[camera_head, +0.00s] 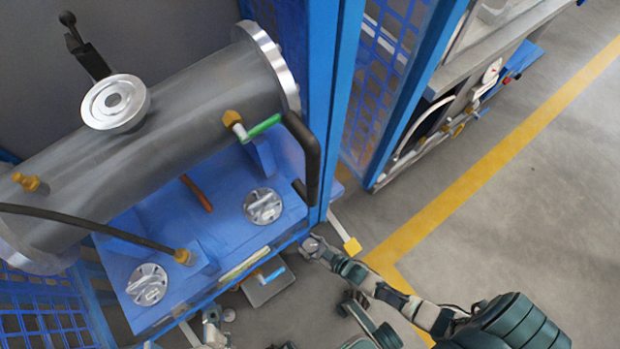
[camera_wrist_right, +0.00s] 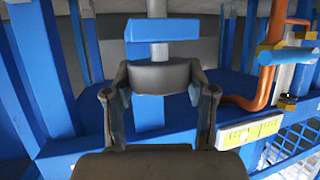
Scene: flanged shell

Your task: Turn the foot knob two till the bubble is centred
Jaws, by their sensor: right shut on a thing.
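My right gripper (camera_head: 313,246) is at the front right corner of the blue frame in the head view. In the right wrist view, my right gripper (camera_wrist_right: 160,92) is shut on a grey round foot knob (camera_wrist_right: 160,78) below a blue bracket, one finger on each side. The knob is largely hidden in the head view. A yellow-green level strip (camera_head: 244,264) lies along the frame's front edge; it also shows in the wrist view (camera_wrist_right: 250,132). Its bubble is too small to make out. My left gripper (camera_head: 213,322) seems to show at the bottom edge, jaws unclear.
A large grey flanged cylinder (camera_head: 165,125) lies over the blue base (camera_head: 225,225). An orange pipe (camera_wrist_right: 262,90) and a blue-handled valve (camera_wrist_right: 285,55) stand right of the knob. A yellow-ended bar (camera_head: 351,245) is close to my right gripper. Floor at right is clear.

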